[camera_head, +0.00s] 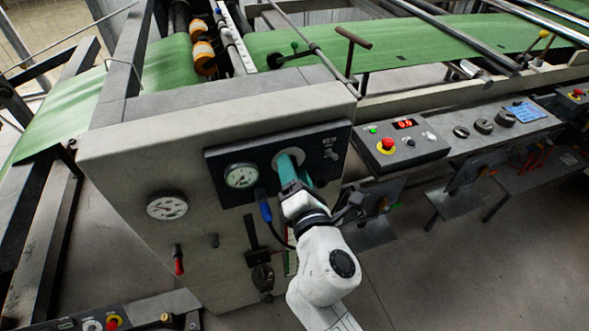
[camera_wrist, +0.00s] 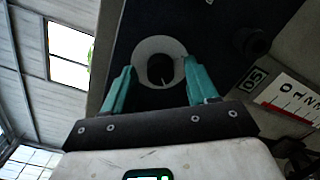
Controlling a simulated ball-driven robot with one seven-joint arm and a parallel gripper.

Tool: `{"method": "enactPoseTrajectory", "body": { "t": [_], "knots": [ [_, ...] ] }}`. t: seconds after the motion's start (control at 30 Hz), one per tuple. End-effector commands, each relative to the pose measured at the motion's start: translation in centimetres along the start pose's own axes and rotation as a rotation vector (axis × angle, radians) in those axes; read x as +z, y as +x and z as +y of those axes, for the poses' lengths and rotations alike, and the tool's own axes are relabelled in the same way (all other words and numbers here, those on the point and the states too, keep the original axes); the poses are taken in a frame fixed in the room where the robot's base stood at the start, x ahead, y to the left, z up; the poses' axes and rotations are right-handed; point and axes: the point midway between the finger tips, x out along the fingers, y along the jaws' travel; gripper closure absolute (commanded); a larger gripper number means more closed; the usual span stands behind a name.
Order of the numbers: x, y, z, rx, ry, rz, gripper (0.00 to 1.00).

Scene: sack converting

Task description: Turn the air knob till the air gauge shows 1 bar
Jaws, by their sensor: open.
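The air knob (camera_wrist: 160,72) shows in the wrist view as a dark round centre inside a pale ring. In the head view the pale ring (camera_head: 284,153) is partly hidden behind my gripper (camera_head: 293,170). My gripper's teal fingers are open, one on each side of the knob in the wrist view (camera_wrist: 160,64); I cannot tell whether they touch it. A white round gauge (camera_head: 241,176), apparently the air gauge, sits left of the knob on the same black panel (camera_head: 219,160). Its needle is too small to read surely.
A second round gauge (camera_head: 167,206) is lower left on the grey housing. Below it is a red-handled lever (camera_head: 179,262). A control box with a red button (camera_head: 388,146) stands to the right. A T-shaped handle (camera_head: 352,45) rises behind. In the wrist view, a dark round fitting (camera_wrist: 256,41) is right of the knob.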

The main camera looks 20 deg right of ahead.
Motion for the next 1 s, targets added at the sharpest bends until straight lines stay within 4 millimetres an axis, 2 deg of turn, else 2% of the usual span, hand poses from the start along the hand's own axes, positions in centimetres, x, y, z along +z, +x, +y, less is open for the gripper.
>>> {"method": "enactPoseTrajectory", "body": {
  "t": [0.33,0.9,1.0],
  "knots": [
    [0.03,0.39,-0.02,0.000,0.000,-0.001,0.42],
    [0.01,0.35,-0.03,-0.001,0.000,0.000,0.96],
    [0.01,0.35,-0.04,-0.001,0.001,0.000,0.98]
  ]
}}
